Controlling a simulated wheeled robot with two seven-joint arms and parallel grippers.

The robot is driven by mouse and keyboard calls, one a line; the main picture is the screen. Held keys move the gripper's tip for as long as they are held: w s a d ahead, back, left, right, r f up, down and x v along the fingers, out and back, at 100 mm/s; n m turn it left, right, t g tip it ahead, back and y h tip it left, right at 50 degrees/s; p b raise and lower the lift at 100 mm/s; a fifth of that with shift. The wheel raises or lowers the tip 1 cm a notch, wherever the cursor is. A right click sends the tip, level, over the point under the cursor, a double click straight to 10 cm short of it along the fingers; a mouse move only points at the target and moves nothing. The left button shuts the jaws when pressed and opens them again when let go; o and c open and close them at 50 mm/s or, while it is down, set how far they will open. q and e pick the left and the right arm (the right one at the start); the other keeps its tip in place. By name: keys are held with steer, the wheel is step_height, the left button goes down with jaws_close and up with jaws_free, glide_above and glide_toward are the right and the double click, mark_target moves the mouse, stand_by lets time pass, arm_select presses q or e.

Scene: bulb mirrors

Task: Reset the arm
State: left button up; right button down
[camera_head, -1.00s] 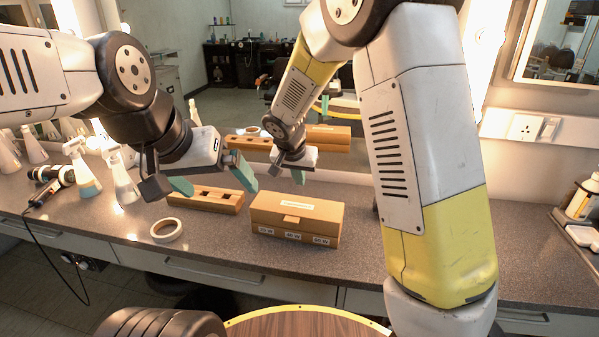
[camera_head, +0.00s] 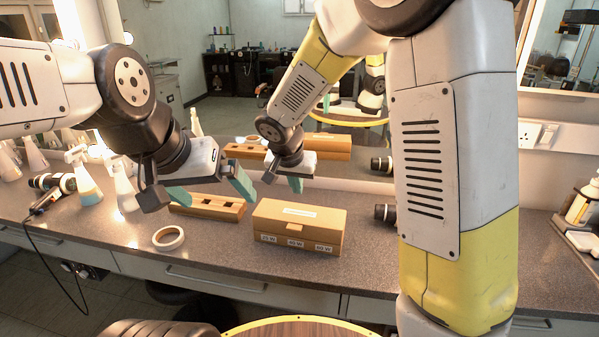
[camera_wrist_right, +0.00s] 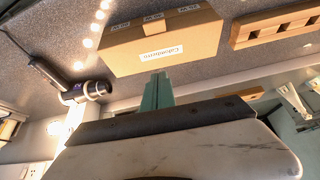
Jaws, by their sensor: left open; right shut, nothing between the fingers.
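My left gripper (camera_head: 212,192) comes in from the left in the head view. Its teal fingers are wide apart with nothing between them, over the wooden block with holes (camera_head: 232,212). My right arm bends over from the right. Its right gripper (camera_head: 295,184) hangs behind and above the closed cardboard box (camera_head: 297,228). In the right wrist view, its teal fingers (camera_wrist_right: 157,91) are together and empty, with the box (camera_wrist_right: 160,46) beyond them and the block (camera_wrist_right: 275,26) at upper right.
A tape ring (camera_head: 168,238) lies left of the box. A dark cylindrical item (camera_head: 384,213) sits beside my right arm's link. Spray bottles (camera_head: 82,178) and a corded tool (camera_head: 45,199) stand or lie at left. A mirror backs the counter. Bare counter (camera_head: 225,250) shows in front.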

steer(key=s+d+r+n+y, duration=0.1)
steer(key=s+d+r, duration=0.5)
steer(key=s, duration=0.5)
steer(key=s+d+r+n+y, duration=0.2)
steer(key=s+d+r, duration=0.4)
steer(key=s, duration=0.5)
steer(key=d, duration=0.2)
steer(key=shift+s+d+r+n+t+y, duration=0.15)
steer(key=shift+d+n+t+y, duration=0.15)
steer(key=shift+t, duration=0.1)
